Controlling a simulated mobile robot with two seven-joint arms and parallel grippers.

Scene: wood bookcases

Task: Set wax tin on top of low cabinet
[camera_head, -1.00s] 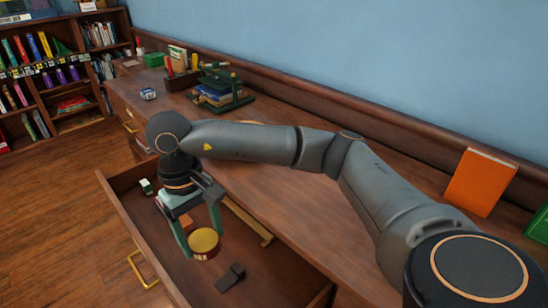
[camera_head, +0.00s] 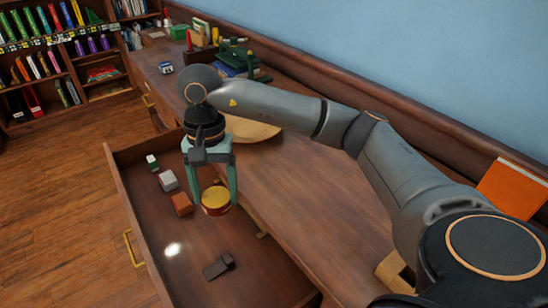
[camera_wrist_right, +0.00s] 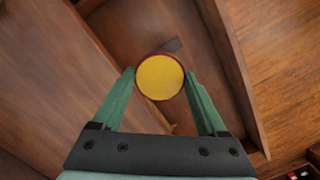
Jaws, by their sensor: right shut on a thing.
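The wax tin (camera_head: 215,198) is a small round tin with a yellow lid and a red side with a pale label. My right gripper (camera_head: 212,203) points down with its two green fingers closed on the sides of the tin. In the right wrist view, the tin's yellow lid (camera_wrist_right: 160,77) shows between the fingertips. The tin is over the open drawer (camera_head: 141,208), near its cabinet side; its exact height is hard to tell. The low cabinet (camera_head: 300,200) is long and wooden, with a bare stretch of top beside my arm. My left gripper is not in view.
In the drawer lie an orange-brown block (camera_head: 181,204), a grey-white box (camera_head: 168,180), a small green-white item (camera_head: 152,162) and a dark item (camera_head: 218,265). Farther along the top are books and a green device (camera_head: 240,60). An orange book (camera_head: 513,188) stands at right.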

